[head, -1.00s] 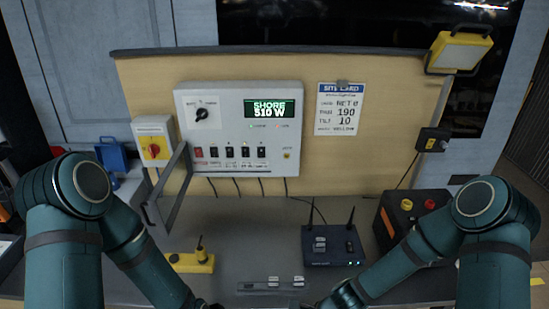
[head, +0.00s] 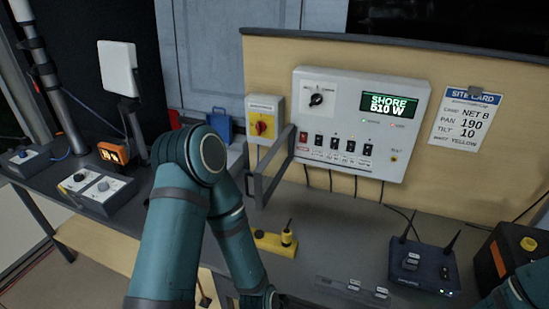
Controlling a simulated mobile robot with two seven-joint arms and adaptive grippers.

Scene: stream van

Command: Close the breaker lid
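The white breaker panel (head: 360,125) is fixed to the tan backboard in the head view, with a row of several breaker switches along its lower part. Its display reads SHORE 510 W. The breaker lid (head: 270,172), a clear pane in a grey frame, hangs open at the panel's left side and juts out toward me. My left arm stands to the left of the lid and reaches down toward the bench's front edge. Its gripper is out of view below. Only a bit of my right arm shows at the lower right corner, and its gripper is out of view.
A dark router (head: 424,266) with antennas stands to the right. Control boxes (head: 97,190) sit on the left bench.

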